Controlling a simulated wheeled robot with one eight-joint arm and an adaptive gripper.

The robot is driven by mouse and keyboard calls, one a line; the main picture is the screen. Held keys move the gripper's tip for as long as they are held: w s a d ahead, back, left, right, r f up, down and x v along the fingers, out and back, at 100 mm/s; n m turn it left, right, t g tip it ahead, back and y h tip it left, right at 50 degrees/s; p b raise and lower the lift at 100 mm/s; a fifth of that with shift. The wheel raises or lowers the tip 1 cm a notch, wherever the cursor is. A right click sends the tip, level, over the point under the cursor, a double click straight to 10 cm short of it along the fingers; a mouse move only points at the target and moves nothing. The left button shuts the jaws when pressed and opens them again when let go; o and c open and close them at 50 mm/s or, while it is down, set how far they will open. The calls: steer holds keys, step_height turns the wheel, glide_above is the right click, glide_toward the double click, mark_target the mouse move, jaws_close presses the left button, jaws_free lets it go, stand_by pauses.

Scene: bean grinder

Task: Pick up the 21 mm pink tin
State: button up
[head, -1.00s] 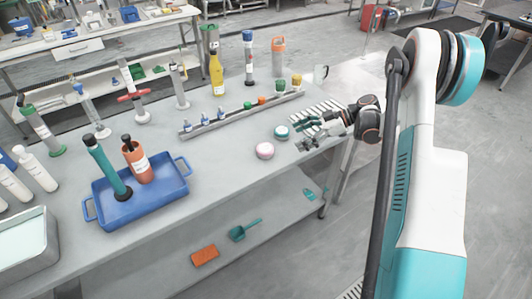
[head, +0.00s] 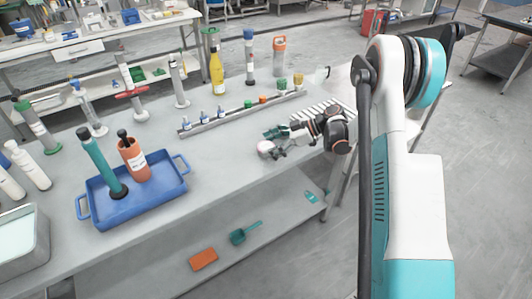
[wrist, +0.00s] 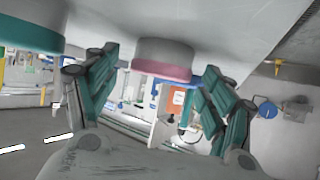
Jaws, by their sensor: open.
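The pink tin (head: 265,147) is a small round tin on the workbench, partly covered by my gripper (head: 273,143) in the head view. In the wrist view, which looks upside down, the tin (wrist: 165,62) shows a grey side and a pink band. It appears between the two teal fingers of my gripper (wrist: 162,75), with a visible gap on each side. The fingers are spread and hold nothing. A second tin with a teal band (wrist: 30,35) is beside the left finger in the wrist view; my gripper hides it in the head view.
A white slatted rack (head: 322,108) lies just behind my gripper. A long grey rail (head: 240,114) with small bottles runs behind the tins. A blue tray (head: 140,203) with two cylinders stands to the left. The bench front between tray and tin is clear.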

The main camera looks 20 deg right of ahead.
steer(key=shift+a, duration=0.1)
steer(key=c, duration=1.2)
steer(key=shift+r, duration=0.15)
